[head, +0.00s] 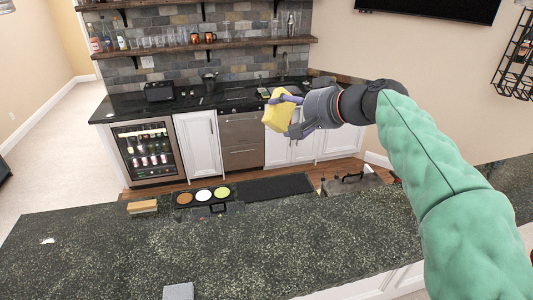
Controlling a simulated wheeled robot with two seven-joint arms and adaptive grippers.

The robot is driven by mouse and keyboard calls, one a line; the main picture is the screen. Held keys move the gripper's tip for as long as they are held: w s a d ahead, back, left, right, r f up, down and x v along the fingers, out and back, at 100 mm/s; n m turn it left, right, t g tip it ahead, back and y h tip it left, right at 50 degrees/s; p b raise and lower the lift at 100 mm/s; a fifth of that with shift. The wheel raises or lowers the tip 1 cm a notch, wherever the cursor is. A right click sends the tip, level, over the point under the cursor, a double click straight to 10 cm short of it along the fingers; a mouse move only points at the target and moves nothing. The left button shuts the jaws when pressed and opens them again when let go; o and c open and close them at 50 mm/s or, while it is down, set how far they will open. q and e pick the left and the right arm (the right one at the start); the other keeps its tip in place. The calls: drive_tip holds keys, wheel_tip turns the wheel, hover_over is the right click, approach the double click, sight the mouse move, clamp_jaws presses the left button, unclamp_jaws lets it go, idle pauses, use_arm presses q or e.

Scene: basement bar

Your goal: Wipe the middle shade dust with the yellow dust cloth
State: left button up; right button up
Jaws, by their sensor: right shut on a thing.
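A yellow cloth (275,116) hangs folded from my right gripper (290,101), which is shut on it. The cloth is in the air, with the back bar's cabinets behind it in the picture. A dark tray with three round shades lies on the near dark stone counter, left of the middle. The left shade (184,199) is orange-brown, the middle shade (203,195) is whitish, and the right shade (222,193) is yellow-green. The cloth is apart from the shades, above and right of them in the picture. My left gripper is out of view.
The near counter (250,240) is mostly clear. A tan block (142,206) lies left of the shades, and a small white scrap (47,240) lies farther left. A grey pad (178,291) is at the front edge. A dark mat (275,187) lies behind the counter.

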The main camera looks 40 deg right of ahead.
drive_tip(key=s+d+r+m+t+h+p, duration=0.1)
drive_tip(key=s+d+r+m+h, duration=0.2)
drive_tip(key=r, duration=0.5)
drive_tip(key=s+d+r+m+t+h+p, duration=0.1)
drive_tip(key=s+d+r+h, duration=0.2)
drive_tip(key=r, duration=0.6)
drive_tip(key=s+d+r+m+h, duration=0.25)
drive_tip(key=s+r, duration=0.25)
drive_tip(key=r, duration=0.3)
drive_tip(key=p+x, duration=0.5)
drive_tip(key=x, duration=0.1)
drive_tip(key=shift+w+a+r+h, duration=0.15)
drive_tip(key=shift+a+r+h, duration=0.2)
drive_tip(key=shift+h, duration=0.1)
drive_tip(key=shift+p+x, duration=0.45)
drive_tip(key=shift+x, duration=0.4)
drive_tip(key=shift+s+d+n+b, duration=0.15)
drive_tip(key=shift+s+d+b, duration=0.45)
drive_tip(key=shift+b, duration=0.45)
drive_tip(key=shift+s+d+n+b, duration=0.1)
drive_tip(key=shift+s+d+b, duration=0.25)
drive_tip(key=shift+d+b, duration=0.6)
